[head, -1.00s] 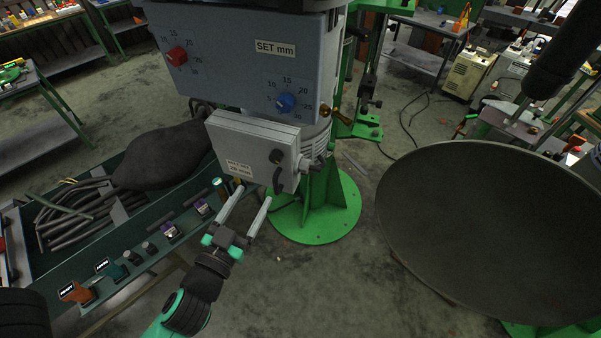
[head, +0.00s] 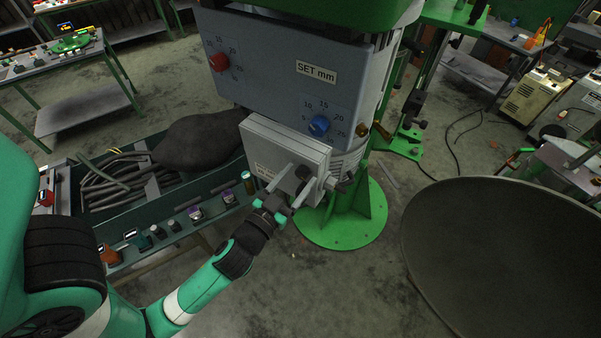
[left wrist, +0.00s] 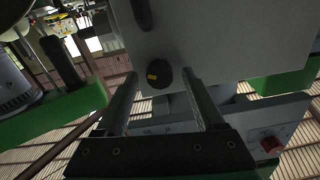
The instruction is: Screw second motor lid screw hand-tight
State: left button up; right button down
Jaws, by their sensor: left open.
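The motor lid (head: 282,140) is a light grey box cover with a small label, below the blue-grey SET mm panel. A dark round lid screw (left wrist: 158,74) with a yellow mark shows in the left wrist view. A second dark screw (left wrist: 142,14) shows near that view's top edge. My left gripper (head: 298,181) is at the lid's lower right corner in the head view. In the left wrist view, its open fingers (left wrist: 160,75) stand on either side of the yellow-marked screw, with gaps visible. Part of the lid is hidden behind the fingers. My right gripper is in neither view.
A large dark dish (head: 510,250) is at lower right. The green round base (head: 340,232) is below the machine. Floor between is clear.

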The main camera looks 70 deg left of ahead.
pick_arm(q)
grip_shut()
dwell(0.5)
jog(key=m+p, duration=0.1)
jog(key=m, duration=0.5)
jog(key=m+p, duration=0.2)
jog(key=m, duration=0.3)
jog(key=shift+m, duration=0.4)
jog(key=m+p, duration=0.2)
jog(key=m, duration=0.7)
jog(key=shift+p, duration=0.3)
jog(key=shift+f+m+p, duration=0.1)
jog(key=shift+m+p, duration=0.2)
jog(key=shift+m, duration=1.3)
